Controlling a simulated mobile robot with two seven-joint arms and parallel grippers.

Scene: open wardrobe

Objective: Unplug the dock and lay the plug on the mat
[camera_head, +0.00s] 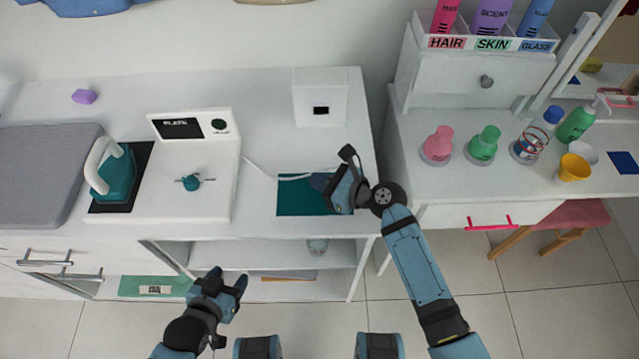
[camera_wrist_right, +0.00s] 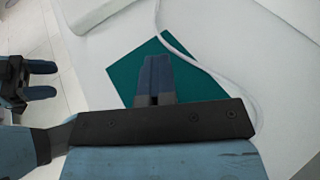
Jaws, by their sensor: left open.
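The white dock (camera_head: 190,205) stands on the counter with a teal knob on it. Its white cord (camera_head: 262,170) runs right along the far edge of the teal mat (camera_head: 290,205) and passes behind my right gripper. The cord (camera_wrist_right: 200,70) also shows beside the mat (camera_wrist_right: 124,80) in the right wrist view. The plug is not visible. A white box with a dark opening (camera_head: 320,85) stands behind the mat. My right gripper (camera_head: 321,182) is low over the mat, fingers together (camera_wrist_right: 156,75), nothing visible between them. My left gripper (camera_head: 229,284) is open and empty in front of the counter.
A teal iron (camera_head: 118,175) stands left of the dock, near a grey pad (camera_head: 45,175). A purple block (camera_head: 84,96) lies at the back left. Bottles and a yellow cup (camera_head: 573,168) stand on the right table. The counter between dock and white box is mostly clear.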

